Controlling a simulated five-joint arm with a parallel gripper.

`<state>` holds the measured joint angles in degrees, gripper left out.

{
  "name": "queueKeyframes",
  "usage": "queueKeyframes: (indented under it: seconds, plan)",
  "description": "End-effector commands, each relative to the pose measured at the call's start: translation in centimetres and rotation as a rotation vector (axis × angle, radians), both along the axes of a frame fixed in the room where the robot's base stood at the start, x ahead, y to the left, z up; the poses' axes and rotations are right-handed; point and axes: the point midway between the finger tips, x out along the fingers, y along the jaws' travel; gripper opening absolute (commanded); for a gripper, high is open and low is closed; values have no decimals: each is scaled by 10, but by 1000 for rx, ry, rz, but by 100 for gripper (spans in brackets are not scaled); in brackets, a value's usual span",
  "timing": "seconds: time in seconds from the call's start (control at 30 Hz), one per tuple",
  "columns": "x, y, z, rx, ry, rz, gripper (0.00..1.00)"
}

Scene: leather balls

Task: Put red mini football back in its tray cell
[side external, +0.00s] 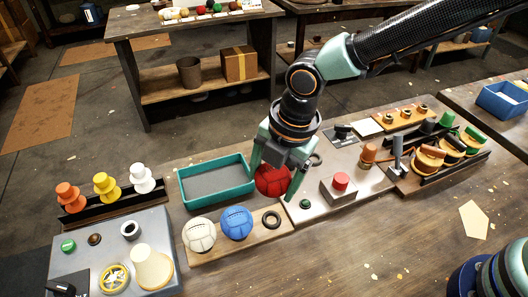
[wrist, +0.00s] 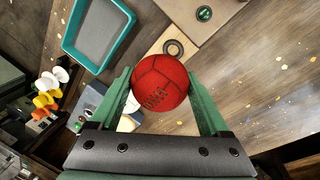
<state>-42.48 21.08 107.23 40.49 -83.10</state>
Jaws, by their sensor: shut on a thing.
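The red mini football (side external: 272,180) is held between the fingers of my gripper (side external: 274,184). In the wrist view the red ball (wrist: 160,82) sits between the two green fingers (wrist: 162,90), one on each side. In the side view it hangs above and behind the right end of a wooden ball tray (side external: 256,238). A white ball (side external: 199,235) and a blue ball (side external: 236,223) sit in the tray's left and middle cells. The right cell holds only a dark ring (side external: 271,219), also visible in the wrist view (wrist: 174,48) just beyond the ball.
An open teal tray (side external: 215,182) lies behind the ball tray, left of my gripper. A panel with a red button (side external: 341,181) stands to the right. Colored spools (side external: 105,186) and a grey board (side external: 112,250) are at left. Front table space is clear.

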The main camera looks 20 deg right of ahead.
Motion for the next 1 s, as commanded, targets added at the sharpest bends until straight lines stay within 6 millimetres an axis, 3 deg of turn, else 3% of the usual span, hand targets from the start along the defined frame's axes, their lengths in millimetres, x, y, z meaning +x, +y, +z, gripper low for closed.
queueKeyframes:
  seconds: [0.03, 0.2, 0.43, 0.6, 1.0]
  plan:
    - [-1, -1, -14, -5, 5, 0, 8]
    - [0, -1, -43, -2, 3, -1, 8]
    - [0, -1, -61, -1, 2, -1, 8]
    - [0, -1, -85, -2, 2, -1, 8]
    - [0, 0, -92, 1, -1, -1, 8]
